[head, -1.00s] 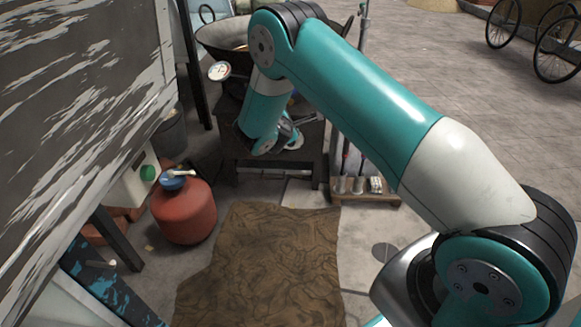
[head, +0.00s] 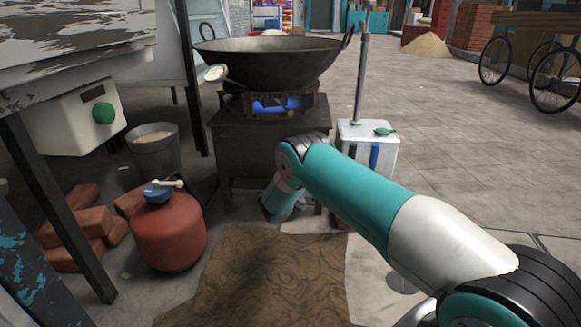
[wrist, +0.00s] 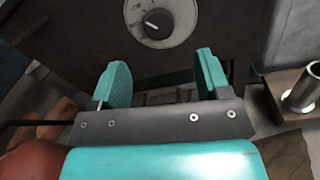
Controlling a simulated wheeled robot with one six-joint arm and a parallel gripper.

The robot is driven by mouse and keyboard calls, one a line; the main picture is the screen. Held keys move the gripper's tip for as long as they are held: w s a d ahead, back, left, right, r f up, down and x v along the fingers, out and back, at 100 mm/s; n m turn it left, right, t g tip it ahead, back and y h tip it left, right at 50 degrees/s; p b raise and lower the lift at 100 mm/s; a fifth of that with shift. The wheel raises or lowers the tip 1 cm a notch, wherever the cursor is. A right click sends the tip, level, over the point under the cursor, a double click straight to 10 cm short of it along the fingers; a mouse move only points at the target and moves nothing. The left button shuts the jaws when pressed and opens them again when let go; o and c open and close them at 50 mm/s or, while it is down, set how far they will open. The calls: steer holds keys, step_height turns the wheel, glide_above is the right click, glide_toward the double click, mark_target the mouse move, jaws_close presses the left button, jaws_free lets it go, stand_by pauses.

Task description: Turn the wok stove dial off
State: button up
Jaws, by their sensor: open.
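The stove dial (wrist: 159,22) is a round knob with a dark centre, a light pointer mark and a pale ring, on the dark front of the wok stove (head: 245,150). It shows at the top of the wrist view; in the head view I cannot make it out. My gripper (wrist: 162,66) is open and empty, with teal fingers apart below the dial in the wrist picture and not touching it. In the head view my arm hides the gripper. A blue flame (head: 277,105) burns under the black wok (head: 272,62).
A red gas cylinder (head: 170,235) with a blue top stands left of the stove. A white cabinet (head: 368,145) stands right of the stove. A brown mat (head: 265,285) lies in front.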

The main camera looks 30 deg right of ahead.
steer(key=b+x, duration=0.4)
steer(key=x, duration=0.5)
steer(key=shift+b, duration=0.3)
steer(key=shift+s, duration=0.1)
steer(key=c, duration=0.9)
